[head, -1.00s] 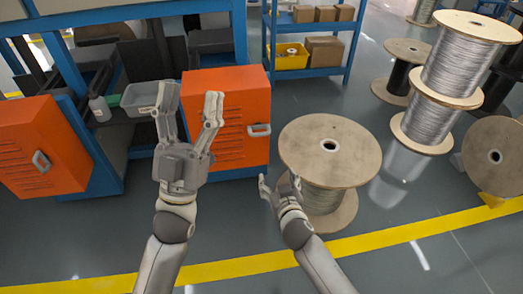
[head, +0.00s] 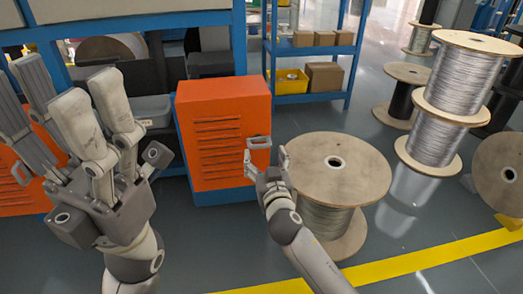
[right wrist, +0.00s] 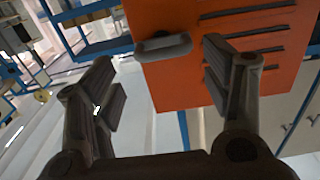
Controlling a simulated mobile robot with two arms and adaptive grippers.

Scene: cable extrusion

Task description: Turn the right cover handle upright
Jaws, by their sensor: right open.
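The right cover is an orange slatted box (head: 222,130) on the blue machine. Its grey handle (head: 258,142) lies roughly level at the cover's right edge in the head view. My right gripper (head: 266,159) is open just below and around the handle, with nothing in its jaws. In the right wrist view, the handle (right wrist: 163,47) shows as a grey bar beyond the gap between the spread fingers, nearer the right finger; contact is not visible. My left gripper (head: 75,105) is large in the left foreground, open and empty, in front of the left cover.
The left orange cover (head: 12,200) is mostly hidden behind my left gripper. A large wooden cable spool (head: 330,165) stands right beside my right gripper. A blue shelf (head: 310,50) with boxes stands behind. More spools (head: 455,90) stand at the right. Some floor in front is clear.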

